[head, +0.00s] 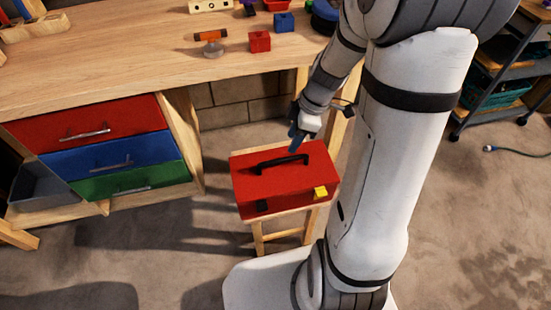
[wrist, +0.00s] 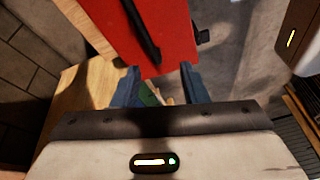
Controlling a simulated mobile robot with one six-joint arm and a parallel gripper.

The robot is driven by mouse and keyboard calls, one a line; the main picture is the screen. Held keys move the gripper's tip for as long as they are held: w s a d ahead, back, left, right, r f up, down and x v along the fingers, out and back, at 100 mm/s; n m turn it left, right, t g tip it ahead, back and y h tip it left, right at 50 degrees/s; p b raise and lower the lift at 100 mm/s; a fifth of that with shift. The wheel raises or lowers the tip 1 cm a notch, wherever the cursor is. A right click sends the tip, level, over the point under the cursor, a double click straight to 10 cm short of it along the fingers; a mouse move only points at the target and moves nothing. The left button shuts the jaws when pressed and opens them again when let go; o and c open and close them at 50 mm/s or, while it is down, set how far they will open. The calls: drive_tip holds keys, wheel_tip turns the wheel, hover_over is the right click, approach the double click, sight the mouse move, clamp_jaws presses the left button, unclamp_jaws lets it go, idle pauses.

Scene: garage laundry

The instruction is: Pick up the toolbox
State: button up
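The red toolbox (head: 285,177) with a black handle (head: 282,163) and a yellow latch (head: 320,192) sits on a small wooden stool (head: 282,234) beside the workbench. My gripper (head: 294,142) is just above the back of the toolbox, close to its top and short of the handle. In the wrist view, my gripper's two fingers (wrist: 160,86) are apart with nothing held between them. The toolbox lid (wrist: 178,25) and handle (wrist: 141,28) show beyond the fingertips.
The wooden workbench (head: 120,62) has red, blue and green drawers (head: 110,160) and holds small blocks (head: 260,41). A brick wall (head: 238,101) is behind the stool. A shelf cart (head: 500,75) stands at the right. The floor in front is clear.

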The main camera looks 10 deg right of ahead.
sight(286, 158)
drive_tip(key=f+n, duration=0.1)
drive_tip(key=f, duration=0.1)
drive_tip(key=w+f+n+b, duration=0.1)
drive_tip(key=f, duration=0.1)
drive_tip(key=d+f+n, duration=0.1)
drive_tip(key=f, duration=0.1)
drive_tip(key=shift+w+d+f+y, duration=0.1)
drive_tip(key=shift+w+f+y, duration=0.1)
drive_tip(key=shift+w+y, duration=0.15)
drive_tip(key=x, duration=0.3)
drive_tip(key=b+x, duration=0.1)
drive_tip(key=x, duration=0.3)
drive_tip(key=shift+w+a+f, duration=0.15)
drive_tip(key=shift+w+a, duration=0.1)
drive_tip(key=shift+a, duration=0.1)
drive_tip(key=shift+f+b, duration=0.2)
drive_tip(key=shift+b, duration=0.65)
clamp_jaws()
idle(1.2)
